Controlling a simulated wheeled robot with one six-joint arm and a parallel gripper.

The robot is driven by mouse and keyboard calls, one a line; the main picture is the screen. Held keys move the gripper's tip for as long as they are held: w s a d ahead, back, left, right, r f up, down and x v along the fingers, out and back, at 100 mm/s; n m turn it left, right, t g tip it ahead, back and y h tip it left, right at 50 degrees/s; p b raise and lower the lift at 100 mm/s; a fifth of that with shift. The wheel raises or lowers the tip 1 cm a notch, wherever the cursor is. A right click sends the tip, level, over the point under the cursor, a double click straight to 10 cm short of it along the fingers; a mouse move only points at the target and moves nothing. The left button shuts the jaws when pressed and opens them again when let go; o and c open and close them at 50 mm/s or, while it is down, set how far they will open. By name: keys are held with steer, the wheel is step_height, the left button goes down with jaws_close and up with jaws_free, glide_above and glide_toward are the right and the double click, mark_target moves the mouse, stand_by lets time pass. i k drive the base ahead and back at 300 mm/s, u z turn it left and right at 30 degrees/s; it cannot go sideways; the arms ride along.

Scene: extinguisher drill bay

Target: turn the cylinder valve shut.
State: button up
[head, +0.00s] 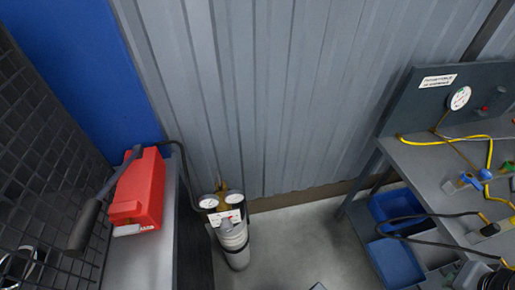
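A pale grey cylinder (234,246) stands upright on the floor against the corrugated wall, left of centre in the head view. Two round white gauges, a left one (209,203) and a right one (235,199), sit at its top. A small brass-coloured valve part (222,188) shows behind and between the gauges. It is too small to tell whether the valve is open or shut. A white label (228,217) with red marks is just below the gauges. A dark hose rises from the cylinder to the left. My gripper is not in view.
A red box (138,192) with a black-handled lever (100,205) sits on a grey cabinet close to the cylinder's left. A workbench (420,165) with a gauge, yellow hoses and blue bins (397,262) fills the right. Bare floor (300,235) lies between.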

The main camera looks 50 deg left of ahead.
mark_target(219, 178)
steer(key=i, duration=0.35)
steer(key=u, duration=2.05)
steer(key=i, duration=0.6)
steer(key=u, duration=2.05)
